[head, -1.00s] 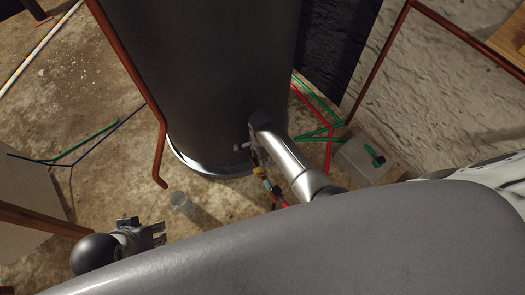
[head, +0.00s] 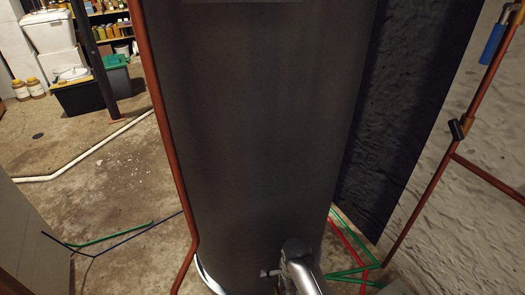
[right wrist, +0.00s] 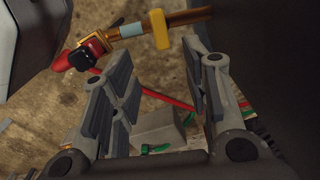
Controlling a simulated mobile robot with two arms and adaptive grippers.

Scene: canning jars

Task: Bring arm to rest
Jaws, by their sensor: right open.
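My right gripper (right wrist: 160,82) is open and empty in the right wrist view, its two grey fingers well apart. Beyond the fingers are a grey block (right wrist: 158,130) and a green handle (right wrist: 155,149). Neither gripper shows in the head view.
A large dark tank (head: 255,130) fills the middle of the head view. A copper pipe (head: 165,130) runs down its left side. Another copper pipe (head: 440,175) crosses the right wall. Concrete floor (head: 105,190) shows at left, with bins (head: 80,95) behind.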

